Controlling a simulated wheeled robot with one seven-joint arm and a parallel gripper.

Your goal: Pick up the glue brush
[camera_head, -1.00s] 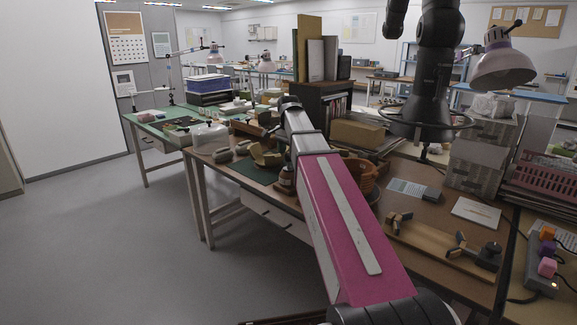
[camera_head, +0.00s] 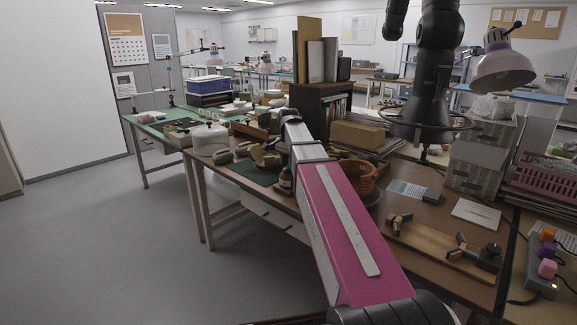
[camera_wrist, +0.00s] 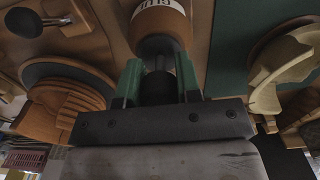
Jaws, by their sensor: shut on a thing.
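The brown glue bottle (camera_head: 286,181) stands on the near edge of the table, partly hidden by my arm. In the wrist view, the bottle (camera_wrist: 160,22) shows its white label and rounded shoulder just beyond my fingers. My gripper (camera_wrist: 158,84) has green fingers, shut on the dark top of the glue brush (camera_wrist: 158,88). The brush's lower part is hidden. I cannot tell whether its top is seated on the bottle's neck or slightly above it. In the head view my gripper is hidden behind my arm.
A terracotta pot (camera_head: 361,174) stands right of my arm; the wrist view shows it at left. Pale sherds (camera_wrist: 285,70) lie by the green mat (camera_wrist: 232,45). A wooden clamp board (camera_head: 440,247) lies at the right. A cardboard box (camera_head: 357,134) stands behind.

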